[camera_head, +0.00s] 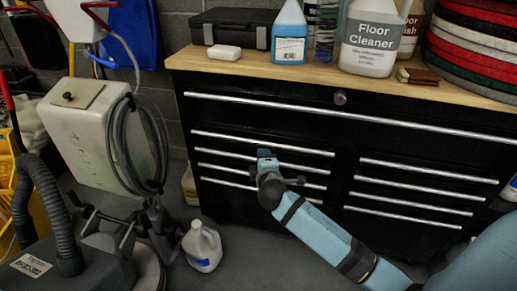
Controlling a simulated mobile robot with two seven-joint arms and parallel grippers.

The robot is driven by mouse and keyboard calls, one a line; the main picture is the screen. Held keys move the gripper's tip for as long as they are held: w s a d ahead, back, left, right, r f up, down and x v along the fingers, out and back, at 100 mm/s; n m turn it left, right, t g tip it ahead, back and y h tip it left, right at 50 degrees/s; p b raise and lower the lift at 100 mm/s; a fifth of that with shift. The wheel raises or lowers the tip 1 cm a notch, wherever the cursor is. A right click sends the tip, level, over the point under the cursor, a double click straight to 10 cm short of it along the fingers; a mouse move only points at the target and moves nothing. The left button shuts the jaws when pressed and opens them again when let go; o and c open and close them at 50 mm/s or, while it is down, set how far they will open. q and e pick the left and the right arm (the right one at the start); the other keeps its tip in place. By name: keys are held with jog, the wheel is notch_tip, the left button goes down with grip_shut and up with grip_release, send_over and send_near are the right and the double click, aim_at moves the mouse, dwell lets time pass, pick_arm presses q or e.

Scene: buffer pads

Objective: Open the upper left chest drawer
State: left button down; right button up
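The black chest (345,165) stands against the wall. All its drawers look closed, with fronts flush. A full-width drawer with a long silver handle (350,116) runs along the top. Below it are a left and a right column of drawers. The upper left drawer's silver handle (235,139) tops the left column. My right gripper (265,154) reaches in from the lower right, with its tip in front of this handle. I cannot tell whether it touches the handle or whether its fingers are open. My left gripper is not in view.
Bottles, a black case (240,27), a small white block (224,52) and stacked round pads (470,45) sit on the wooden top (300,76). A white jug (201,247) stands on the floor. Cleaning machines with hoses (45,205) crowd the left.

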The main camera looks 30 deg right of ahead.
aim_at(258, 143)
jog(key=shift+b+x, duration=1.65)
jog(key=shift+x, duration=4.2)
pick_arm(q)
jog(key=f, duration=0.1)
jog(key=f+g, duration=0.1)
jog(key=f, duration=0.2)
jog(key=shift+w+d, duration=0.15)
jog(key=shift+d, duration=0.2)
pick_arm(e)
grip_shut()
